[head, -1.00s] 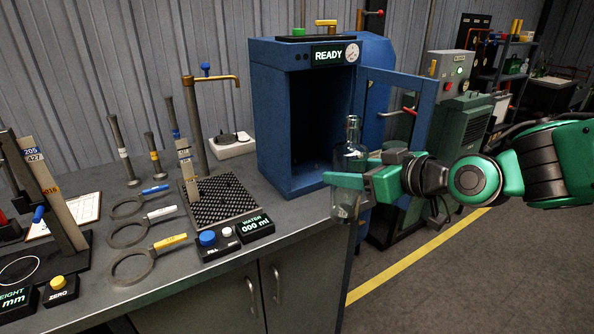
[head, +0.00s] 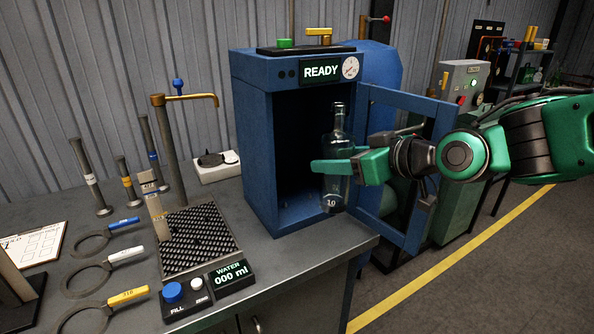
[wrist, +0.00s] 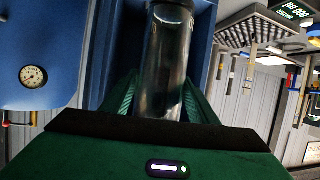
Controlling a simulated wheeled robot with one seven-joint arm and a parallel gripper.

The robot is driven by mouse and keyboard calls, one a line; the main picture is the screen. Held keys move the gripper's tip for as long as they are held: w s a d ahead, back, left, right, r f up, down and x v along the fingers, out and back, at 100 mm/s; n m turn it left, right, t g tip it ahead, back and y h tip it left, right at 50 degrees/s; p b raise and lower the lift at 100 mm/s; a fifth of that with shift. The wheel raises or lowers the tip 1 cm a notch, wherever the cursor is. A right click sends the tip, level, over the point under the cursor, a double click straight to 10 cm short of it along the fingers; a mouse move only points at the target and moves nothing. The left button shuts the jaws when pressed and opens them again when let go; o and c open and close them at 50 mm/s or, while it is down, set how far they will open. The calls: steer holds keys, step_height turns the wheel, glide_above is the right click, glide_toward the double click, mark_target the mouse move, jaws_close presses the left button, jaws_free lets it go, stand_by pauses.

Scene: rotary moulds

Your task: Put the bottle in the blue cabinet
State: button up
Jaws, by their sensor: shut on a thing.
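My gripper (head: 340,166) is shut on a clear glass bottle (head: 337,125), which stands upright in its fingers. The number 10 shows near the bottle's base. In the wrist view the bottle (wrist: 166,60) lies between the two green fingers. The blue cabinet (head: 256,150) stands on the bench with its door (head: 408,108) swung open to the right. In the head view the bottle overlaps the right part of the dark opening; its exact depth relative to the opening is hard to tell. The cabinet display (head: 321,71) reads READY.
A water station has a brass tap (head: 180,98), a black grate (head: 200,238) and a display (head: 231,275) reading 000 ml. Several ring-handled tools (head: 110,263) lie at the left. The open door stands close behind my gripper. The cabinet interior looks empty where visible.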

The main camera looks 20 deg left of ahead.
steer(key=w+a, duration=1)
steer(key=a, duration=0.3)
step_height(320, 180, down, 7)
steer(key=shift+a, duration=0.1)
steer(key=o, duration=1.5)
steer(key=shift+f, duration=0.1)
steer(key=shift+c, duration=0.2)
